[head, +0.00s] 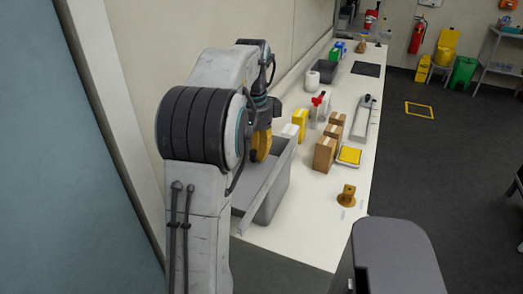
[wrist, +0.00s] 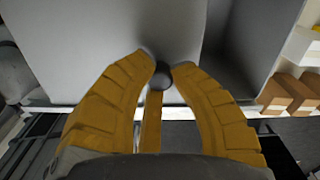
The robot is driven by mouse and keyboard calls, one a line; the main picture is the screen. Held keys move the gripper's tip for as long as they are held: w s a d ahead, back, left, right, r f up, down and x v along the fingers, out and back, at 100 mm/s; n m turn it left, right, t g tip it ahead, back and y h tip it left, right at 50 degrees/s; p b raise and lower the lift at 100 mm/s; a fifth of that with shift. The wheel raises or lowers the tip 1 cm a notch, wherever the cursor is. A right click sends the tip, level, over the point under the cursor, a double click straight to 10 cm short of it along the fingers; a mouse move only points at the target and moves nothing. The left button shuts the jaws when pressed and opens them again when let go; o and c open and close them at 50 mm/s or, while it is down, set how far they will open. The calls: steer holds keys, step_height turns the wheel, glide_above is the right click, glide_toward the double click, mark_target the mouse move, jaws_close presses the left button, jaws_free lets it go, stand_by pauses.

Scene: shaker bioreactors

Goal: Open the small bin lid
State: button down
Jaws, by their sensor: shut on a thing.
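The small bin (head: 272,203) is a grey box at the near left end of the white bench, partly hidden behind my arm. Its grey lid (wrist: 95,40) fills the left and middle of the wrist view. A dark recess (wrist: 232,45) shows to the right of the lid, so the bin looks at least partly open; how far I cannot tell. A dark round knob (wrist: 160,76) sits at the lid's edge. My gripper (wrist: 160,72), with yellow fingers, is shut on the knob. In the head view my gripper (head: 261,148) is at the bin's far side.
Cardboard boxes (head: 324,154), a yellow-topped item (head: 349,155) and a brown stand (head: 347,195) are on the bench (head: 312,225) right of the bin. A dark grey bin (head: 321,72) stands farther back. The floor (head: 430,150) right of the bench is largely clear.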

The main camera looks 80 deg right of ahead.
mark_target(245, 175)
steer(key=shift+w+a+f+b, duration=0.1)
steer(key=shift+w+a+b, duration=0.15)
steer(key=shift+a, duration=0.65)
steer(key=shift+w+a+b, duration=0.15)
steer(key=shift+a+b, duration=0.15)
steer(key=shift+a, duration=0.55)
steer(key=shift+w+a+f+b, duration=0.1)
steer(key=shift+w+a+b, duration=0.15)
steer(key=shift+a, duration=0.65)
steer(key=shift+r, duration=0.1)
steer(key=c, duration=1.1)
jaws_free()
steer(key=shift+s, duration=0.1)
steer(key=shift+r, duration=0.1)
steer(key=shift+d, duration=0.1)
steer(key=shift+r, duration=5.9)
